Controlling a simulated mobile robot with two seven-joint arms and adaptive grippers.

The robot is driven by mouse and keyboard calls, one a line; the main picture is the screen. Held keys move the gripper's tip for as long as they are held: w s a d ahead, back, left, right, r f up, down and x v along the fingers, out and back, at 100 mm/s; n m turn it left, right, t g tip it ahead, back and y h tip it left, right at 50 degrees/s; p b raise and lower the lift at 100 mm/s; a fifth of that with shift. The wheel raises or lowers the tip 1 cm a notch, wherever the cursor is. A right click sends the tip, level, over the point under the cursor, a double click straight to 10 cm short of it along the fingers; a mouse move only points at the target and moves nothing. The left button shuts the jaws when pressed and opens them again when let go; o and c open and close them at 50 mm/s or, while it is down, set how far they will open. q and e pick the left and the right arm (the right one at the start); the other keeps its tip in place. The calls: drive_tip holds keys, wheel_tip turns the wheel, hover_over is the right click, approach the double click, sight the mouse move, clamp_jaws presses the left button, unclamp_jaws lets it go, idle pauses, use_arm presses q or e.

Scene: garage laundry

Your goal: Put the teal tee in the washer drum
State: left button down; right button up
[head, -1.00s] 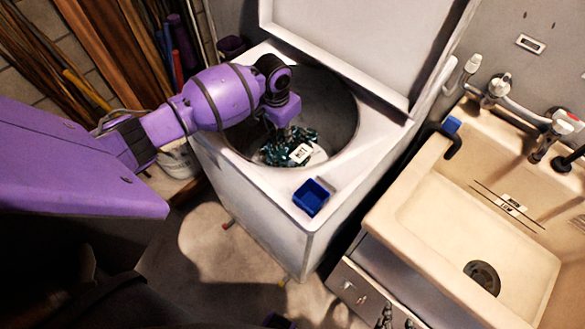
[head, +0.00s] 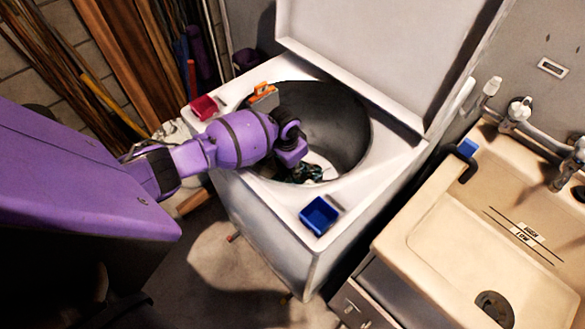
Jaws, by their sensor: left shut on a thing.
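The white top-loading washer (head: 265,215) stands with its lid (head: 370,50) raised. Its dark round drum opening (head: 335,115) faces up. My left gripper (head: 298,165) reaches down into the opening from the left, and its fingers are mostly hidden. It is shut on the teal tee (head: 308,174), a dark teal patterned bundle. Only a small part of the tee shows, inside the opening below the rim. A pale patch shows beside the tee, but I cannot tell what it is. My right gripper is not in view.
A blue open box (head: 319,216) sits on the washer's front rim. A red box (head: 204,107) and an orange-and-grey object (head: 263,95) sit at the rim's left and back left. A beige sink (head: 400,240) stands to the right. Boards (head: 120,60) lean at the back left.

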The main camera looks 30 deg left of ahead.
use_arm(q)
drive_tip(key=shift+r, duration=0.1)
drive_tip(key=shift+f, duration=0.65)
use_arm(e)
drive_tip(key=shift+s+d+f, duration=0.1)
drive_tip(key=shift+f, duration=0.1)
use_arm(q)
drive_tip(key=c, duration=1.7)
unclamp_jaws()
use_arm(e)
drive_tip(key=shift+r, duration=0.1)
use_arm(q)
wheel_tip(320, 180, up, 5)
drive_tip(key=shift+f+p, duration=0.1)
drive_tip(key=shift+p, duration=0.3)
drive_tip(key=r, duration=0.2)
drive_tip(key=s+r, duration=0.1)
drive_tip(key=r, duration=0.2)
drive_tip(key=r+p, duration=0.1)
drive_tip(key=r, duration=0.2)
drive_tip(key=shift+s+a+r, duration=0.2)
drive_tip(key=shift+s, duration=0.05)
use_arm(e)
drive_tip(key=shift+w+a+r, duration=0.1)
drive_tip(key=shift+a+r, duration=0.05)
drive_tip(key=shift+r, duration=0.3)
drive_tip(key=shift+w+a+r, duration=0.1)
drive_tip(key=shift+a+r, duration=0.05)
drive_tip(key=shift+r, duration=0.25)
